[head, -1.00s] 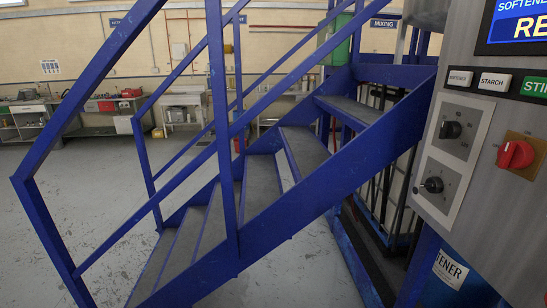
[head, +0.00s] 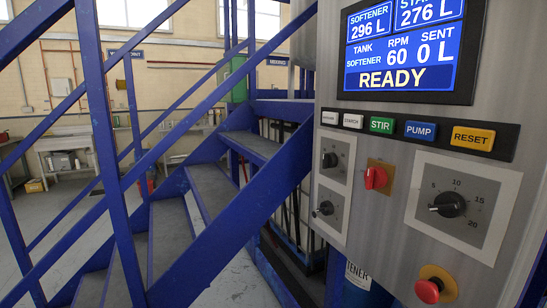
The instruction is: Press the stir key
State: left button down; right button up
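The green STIR key (head: 382,125) sits in the key row of the grey control panel (head: 310,200), on the right of the head view. It lies between the white STARCH key (head: 353,121) and the blue PUMP key (head: 421,130). A yellow RESET key (head: 473,138) ends the row. The screen (head: 405,50) above reads softener 296 L, a second tank 276 L, tank softener, RPM 60, sent 0 L, READY. Neither of my grippers is in view.
Below the keys are a red switch (head: 376,178), a large black dial (head: 450,204), two smaller black knobs and a red mushroom button (head: 429,290). Blue stairs (head: 215,190) with railings fill the left and middle. Workbenches stand against the far wall.

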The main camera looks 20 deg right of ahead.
aim_at(378, 124)
jog(key=z, duration=1.3)
jog(key=l, duration=0.1)
